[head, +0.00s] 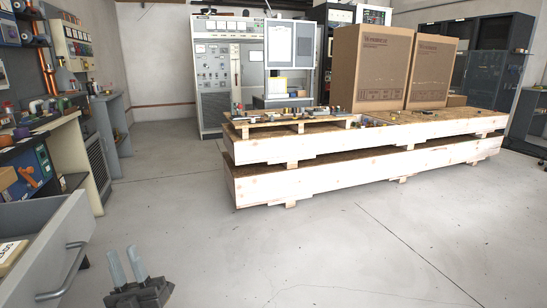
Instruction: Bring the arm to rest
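My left gripper (123,257) is at the lower left of the head view, low over the bare floor. Its two pale fingers point up in the picture and stand apart, with nothing between them. It is just right of a grey drawer front (48,255) with a metal handle (68,272), and a gap shows between them in the picture. The rest of the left arm is mostly out of frame. My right gripper is not in view.
A workbench with cluttered shelves (40,165) lines the left side. A wooden pallet stack (300,180) stands ahead, bearing a large cardboard box (368,70) and another box (432,72). Rack cabinets (213,75) stand behind. The grey floor (280,260) in front is clear.

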